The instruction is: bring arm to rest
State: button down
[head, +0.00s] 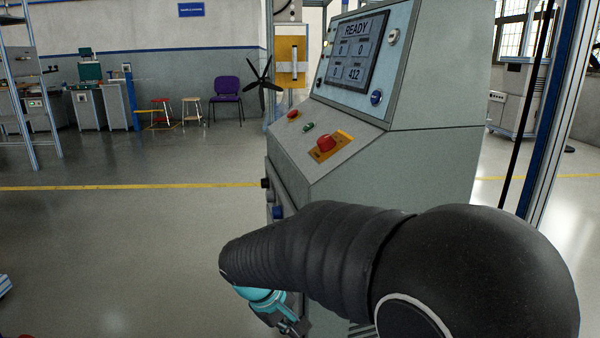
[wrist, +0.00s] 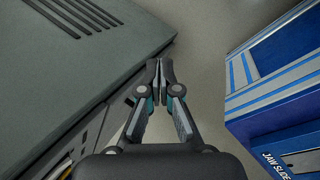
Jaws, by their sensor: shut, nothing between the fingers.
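My gripper (wrist: 160,72) points away from the wrist in the wrist view, its two fingertips together with nothing between them. It hangs in the space between a grey-green cabinet on the left and a blue unit on the right, with floor beyond. In the head view my black arm crosses the lower right. Part of my gripper (head: 290,325) shows at the bottom, below the teal wrist ring; its fingertips are not clear there.
A grey control console (head: 420,160) with a screen reading READY (head: 352,50) and a red button (head: 326,143) stands close behind my arm. In the wrist view are the vented cabinet (wrist: 70,70) and a blue unit marked JAW SLIDE (wrist: 285,125). Open floor (head: 120,230) lies left.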

jog(key=s+d+r+m+t+y+p, duration=0.1)
jog(key=s+d+r+m+y, duration=0.1)
jog(key=s+d+r+m, duration=0.2)
jog(key=s+d+r+m+t+y+p, duration=0.2)
jog(key=s+d+r+m, duration=0.3)
jog(key=s+d+r, duration=0.4)
jog(key=s+d, duration=0.4)
jog(key=shift+s+d+r+t, duration=0.15)
jog(key=shift+d+r+t, duration=0.05)
jog(key=shift+t, duration=0.1)
